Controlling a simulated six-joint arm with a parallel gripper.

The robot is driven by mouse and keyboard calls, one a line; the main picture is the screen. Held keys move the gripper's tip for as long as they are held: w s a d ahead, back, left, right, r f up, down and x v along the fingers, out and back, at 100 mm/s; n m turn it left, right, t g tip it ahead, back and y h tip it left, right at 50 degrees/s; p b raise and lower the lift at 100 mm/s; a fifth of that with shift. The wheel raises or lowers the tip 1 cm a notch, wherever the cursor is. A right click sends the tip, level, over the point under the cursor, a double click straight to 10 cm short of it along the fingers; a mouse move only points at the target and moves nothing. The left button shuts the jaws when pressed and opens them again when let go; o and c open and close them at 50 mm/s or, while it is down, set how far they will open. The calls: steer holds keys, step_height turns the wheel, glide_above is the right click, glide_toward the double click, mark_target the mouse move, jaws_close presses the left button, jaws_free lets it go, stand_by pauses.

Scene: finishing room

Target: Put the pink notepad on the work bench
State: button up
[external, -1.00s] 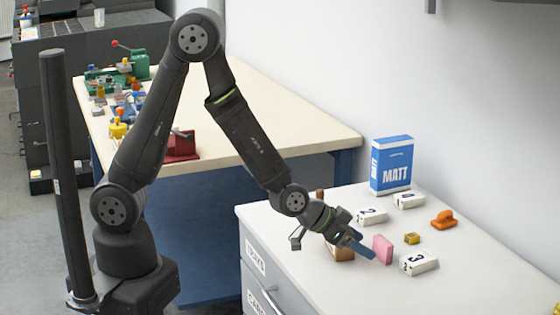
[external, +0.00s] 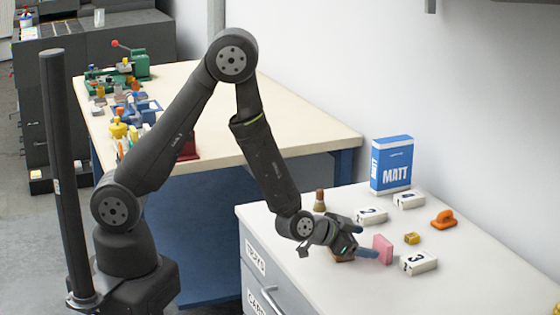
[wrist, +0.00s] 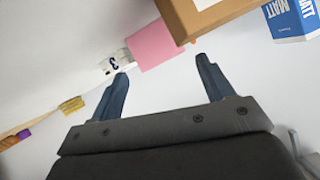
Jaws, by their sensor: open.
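The pink notepad (external: 382,249) stands on the white cabinet top (external: 475,262), beside a numbered white block. In the wrist view the notepad (wrist: 158,42) is just beyond the fingertips, between their lines. My gripper (external: 364,239) is low over the cabinet, left of the notepad, open with nothing between its fingers. It also shows in the wrist view (wrist: 162,66). The work bench (external: 290,124) has a cream top and blue legs and stands behind and left of the cabinet.
A brown box (wrist: 208,14) is close beside the notepad, mostly hidden behind my gripper in the external view. Numbered blocks (external: 418,263), a yellow cube (external: 411,238), an orange item (external: 443,219) and a blue MATT box (external: 391,165) surround it. The bench's right part is clear.

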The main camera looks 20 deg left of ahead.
mark_target(384, 246)
steer(key=x, duration=0.7)
steer(key=shift+w+d, duration=0.15)
steer(key=shift+d, duration=0.15)
steer(key=c, duration=0.7)
steer(key=shift+r, duration=0.2)
